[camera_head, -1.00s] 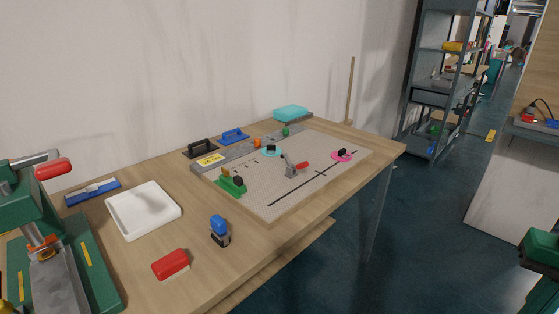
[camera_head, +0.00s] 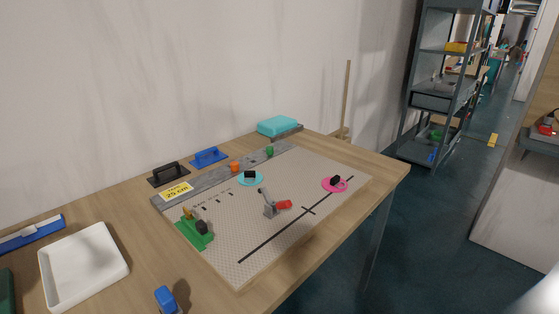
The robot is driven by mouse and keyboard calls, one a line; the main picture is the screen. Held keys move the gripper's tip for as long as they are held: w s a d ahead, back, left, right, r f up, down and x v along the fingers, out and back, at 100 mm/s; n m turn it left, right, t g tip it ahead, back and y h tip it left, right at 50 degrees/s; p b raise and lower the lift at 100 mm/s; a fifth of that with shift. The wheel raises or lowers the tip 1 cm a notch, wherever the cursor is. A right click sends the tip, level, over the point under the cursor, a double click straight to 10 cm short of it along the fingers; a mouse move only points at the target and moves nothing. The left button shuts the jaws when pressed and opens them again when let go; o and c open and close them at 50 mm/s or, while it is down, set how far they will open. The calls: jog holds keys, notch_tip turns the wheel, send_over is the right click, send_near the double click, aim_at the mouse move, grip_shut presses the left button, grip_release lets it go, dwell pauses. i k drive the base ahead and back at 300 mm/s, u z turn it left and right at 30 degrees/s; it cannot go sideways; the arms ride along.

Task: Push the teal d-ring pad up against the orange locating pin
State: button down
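The teal d-ring pad (camera_head: 242,180), a round disc with a black fitting on top, lies flat on the perforated board on the table. The orange locating pin (camera_head: 235,167) stands on the grey strip along the board's back edge, just behind and left of the pad. A small gap seems to lie between pad and pin, but I cannot tell its size from here. My gripper is not in view.
The board (camera_head: 270,238) also carries a pink pad (camera_head: 334,188), a red-handled clamp (camera_head: 271,207), a green block fixture (camera_head: 194,232) and a green pin (camera_head: 269,152). A white tray (camera_head: 50,290) stands at the left. Open floor lies right of the table.

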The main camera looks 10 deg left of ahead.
aim_at(250, 178)
jog(key=u, duration=0.2)
jog(key=i, duration=0.85)
jog(key=u, duration=0.8)
jog(key=i, duration=0.35)
jog(key=u, duration=0.2)
